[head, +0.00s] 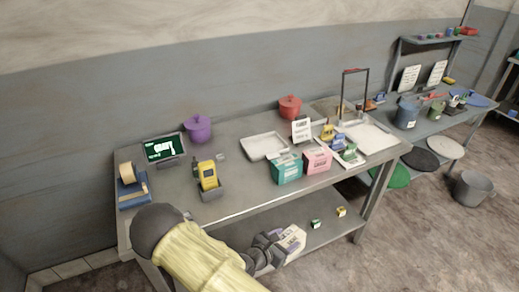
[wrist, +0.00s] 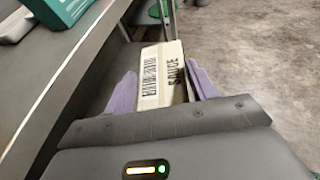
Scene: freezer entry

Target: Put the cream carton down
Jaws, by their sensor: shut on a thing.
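The cream carton (head: 293,238) has dark print, and "SAUCE" can be read on it in the wrist view (wrist: 161,78). My gripper (head: 283,243) is shut on the carton, with a purple finger on each side of it in the wrist view. The carton is off the tabletop, out past the front edge of the steel table (head: 245,205). In the head view it appears in front of the lower shelf (head: 325,232); its exact height is unclear. My arm and gripper hide part of the carton and of the shelf.
A teal box (head: 287,169) and a pink box (head: 317,159) stand near the table's front edge. Left of them are a white tray (head: 264,146) and a yellow handheld device (head: 208,176) in a holder. The front tabletop between device and teal box is clear.

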